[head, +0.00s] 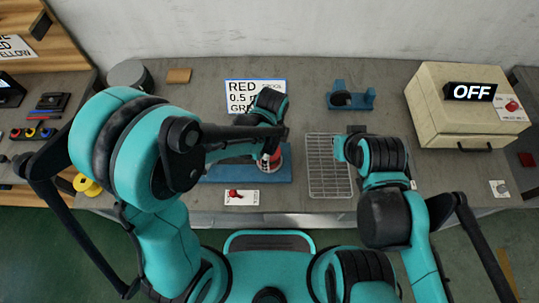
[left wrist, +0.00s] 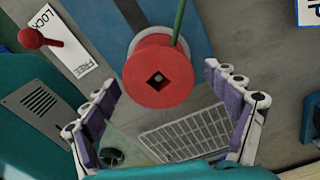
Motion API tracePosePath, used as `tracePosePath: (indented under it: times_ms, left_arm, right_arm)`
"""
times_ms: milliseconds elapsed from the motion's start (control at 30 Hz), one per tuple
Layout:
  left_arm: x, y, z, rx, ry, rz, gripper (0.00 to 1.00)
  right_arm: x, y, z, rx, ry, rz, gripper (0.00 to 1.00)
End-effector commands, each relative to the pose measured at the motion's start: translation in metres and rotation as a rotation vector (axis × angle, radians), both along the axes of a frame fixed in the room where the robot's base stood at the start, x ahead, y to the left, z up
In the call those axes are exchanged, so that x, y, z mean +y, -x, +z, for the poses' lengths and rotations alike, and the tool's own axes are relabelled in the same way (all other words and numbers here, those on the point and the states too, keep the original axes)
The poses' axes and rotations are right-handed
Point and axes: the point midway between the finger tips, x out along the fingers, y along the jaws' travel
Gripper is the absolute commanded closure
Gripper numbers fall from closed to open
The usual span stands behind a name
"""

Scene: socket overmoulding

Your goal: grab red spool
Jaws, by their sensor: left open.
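The red spool (left wrist: 158,72) shows its round face with a square centre hole in the left wrist view. A green strand (left wrist: 180,18) runs behind it. In the head view the spool (head: 274,159) is small and partly hidden by my left arm, at the blue base (head: 225,172). My left gripper (left wrist: 160,82) is open, its purple-and-white fingers on either side of the spool with gaps visible. I cannot tell how far the fingers reach along it. My right gripper (head: 355,131) is near the wire rack (head: 330,180); its fingers are not clear.
A lock/free card with a red lever (head: 236,193) lies in front of the base. A label sign (head: 240,87) and a blue holder (head: 352,98) stand behind. A beige box (head: 440,105) marked OFF is at right. A yellow spool (head: 86,186) is at left.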

Motion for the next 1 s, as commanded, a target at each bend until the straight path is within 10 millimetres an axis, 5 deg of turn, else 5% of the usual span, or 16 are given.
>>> tracePosePath:
  times_ms: [67, 267, 633, 1000]
  left_arm:
    - [0.000, 0.000, 0.001, 0.000, 0.000, 0.000, 0.13]
    - [0.000, 0.000, 0.001, 0.000, 0.000, 0.000, 0.66]
    - [0.000, 0.000, 0.006, 0.000, 0.000, 0.000, 0.68]
    - [0.000, 0.000, 0.078, 0.000, 0.000, 0.000, 0.68]
  right_arm:
    - [0.000, 0.000, 0.001, 0.000, 0.000, 0.000, 1.00]
    - [0.000, 0.000, 0.000, 0.000, 0.000, 0.000, 1.00]
    - [0.000, 0.000, 0.003, 0.000, 0.000, 0.000, 1.00]
    - [0.000, 0.000, 0.031, 0.000, 0.000, 0.000, 1.00]
